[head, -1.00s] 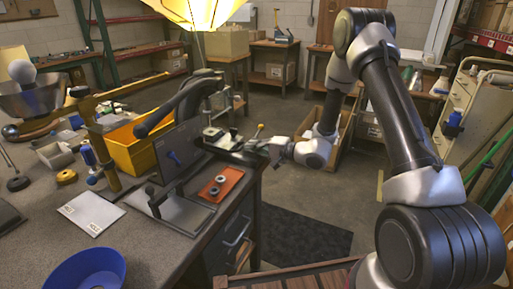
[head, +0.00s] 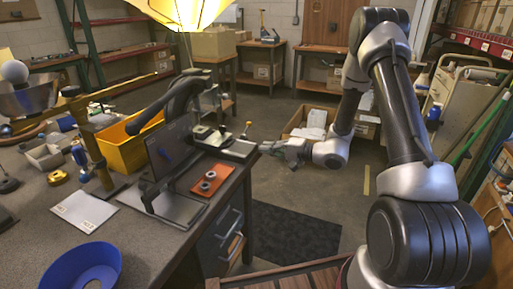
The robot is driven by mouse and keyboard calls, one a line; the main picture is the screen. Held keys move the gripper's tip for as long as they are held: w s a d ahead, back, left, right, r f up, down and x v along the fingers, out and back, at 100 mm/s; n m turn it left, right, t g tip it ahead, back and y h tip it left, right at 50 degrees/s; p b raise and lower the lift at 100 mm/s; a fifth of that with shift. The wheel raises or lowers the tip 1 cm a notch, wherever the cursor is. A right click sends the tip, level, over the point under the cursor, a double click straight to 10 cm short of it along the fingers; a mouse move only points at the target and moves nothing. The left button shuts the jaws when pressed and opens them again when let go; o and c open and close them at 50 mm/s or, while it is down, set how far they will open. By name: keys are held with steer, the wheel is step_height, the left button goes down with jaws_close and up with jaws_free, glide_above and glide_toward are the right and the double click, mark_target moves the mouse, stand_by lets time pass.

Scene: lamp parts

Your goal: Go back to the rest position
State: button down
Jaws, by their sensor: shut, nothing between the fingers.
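My gripper (head: 271,148) is shut and empty at the end of my arm, on the right side of the head view. It points left, just past the right edge of the workbench (head: 60,225), close to the dark vise-like fixture (head: 225,145). I cannot tell whether a small gap parts the fingertips from the fixture. A lit yellow lampshade (head: 190,12) hangs or stands at the top of the view, above the bench. A blue ring-shaped bowl (head: 80,272) lies at the bench's near left.
An orange tray (head: 216,178) with small round parts, a yellow bin (head: 122,147) and a white sheet (head: 84,212) are on the bench. A cardboard box (head: 312,122) stands on the floor behind my arm. Open floor with a dark mat (head: 292,232) lies right of the bench.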

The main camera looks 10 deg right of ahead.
steer(key=s+d+r+g+h, duration=0.15)
steer(key=s+g, duration=0.35)
steer(key=s, duration=0.6)
steer(key=s+d+g+h, duration=0.1)
steer(key=s+d+g, duration=0.35)
steer(key=s, duration=0.75)
steer(key=s+d+r+n+g+h, duration=0.2)
steer(key=s+d+r+n+h, duration=0.2)
steer(key=s+d+r+h, duration=0.5)
step_height(320, 180, up, 13)
steer(key=s+d+n+t+h, duration=0.1)
steer(key=s+n+t, duration=0.2)
steer(key=t, duration=0.3)
steer(key=shift+h, duration=0.35)
